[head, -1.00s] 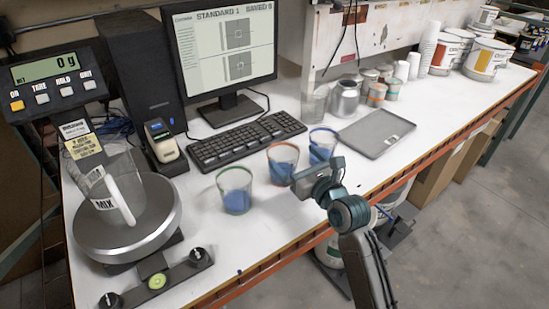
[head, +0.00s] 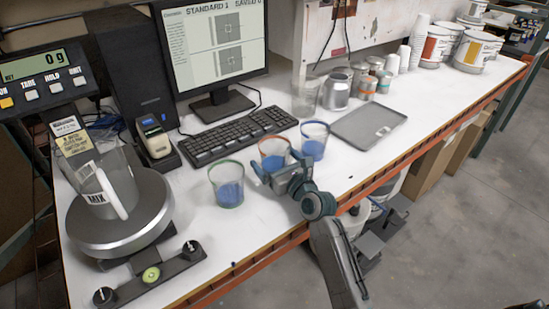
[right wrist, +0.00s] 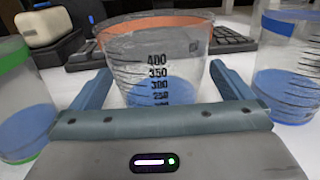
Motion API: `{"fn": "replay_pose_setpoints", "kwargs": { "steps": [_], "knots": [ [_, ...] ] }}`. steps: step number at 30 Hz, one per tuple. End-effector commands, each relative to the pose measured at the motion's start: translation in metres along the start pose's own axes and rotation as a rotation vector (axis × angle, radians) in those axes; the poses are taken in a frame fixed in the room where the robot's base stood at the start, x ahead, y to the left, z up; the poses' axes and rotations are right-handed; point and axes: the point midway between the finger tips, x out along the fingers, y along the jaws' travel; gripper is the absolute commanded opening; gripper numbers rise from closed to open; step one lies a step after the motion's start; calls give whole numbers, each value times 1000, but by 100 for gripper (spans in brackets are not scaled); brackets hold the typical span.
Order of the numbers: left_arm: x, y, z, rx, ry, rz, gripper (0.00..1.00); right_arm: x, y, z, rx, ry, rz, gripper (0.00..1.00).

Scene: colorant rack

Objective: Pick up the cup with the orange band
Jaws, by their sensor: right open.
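The cup with the orange band (head: 274,150) is a clear cup holding blue contents. It stands upright on the white bench between a green-banded cup and a blue-banded cup. In the right wrist view the orange-banded cup (right wrist: 155,62) is straight ahead, its lower part between my open fingers and its base hidden by the gripper body. My right gripper (head: 272,172) is open at the near side of this cup; the right wrist view also shows the open right gripper (right wrist: 158,90). I cannot tell if the fingers touch the cup. My left gripper is not in view.
The green-banded cup (head: 227,186) stands to the left and the blue-banded cup (head: 314,141) to the right, both close by. A keyboard (head: 238,136) lies behind. A grey tray (head: 368,127) lies right. A scale (head: 120,222) stands at the far left.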

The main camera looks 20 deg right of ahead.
Motion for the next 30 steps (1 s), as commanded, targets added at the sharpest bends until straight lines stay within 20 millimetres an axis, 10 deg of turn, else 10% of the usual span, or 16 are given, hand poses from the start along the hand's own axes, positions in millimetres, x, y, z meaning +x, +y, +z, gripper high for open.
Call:
{"fn": "replay_pose_setpoints", "kwargs": {
  "steps": [9, 17, 30],
  "knots": [
    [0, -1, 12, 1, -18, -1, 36, 6, 0, 0, 0, 0, 0, 100],
    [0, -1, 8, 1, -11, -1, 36, 6, 0, 0, -1, 0, 0, 49],
    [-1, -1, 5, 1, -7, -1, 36, 6, 0, 4, -2, -1, 0, 49]
  ]
}}
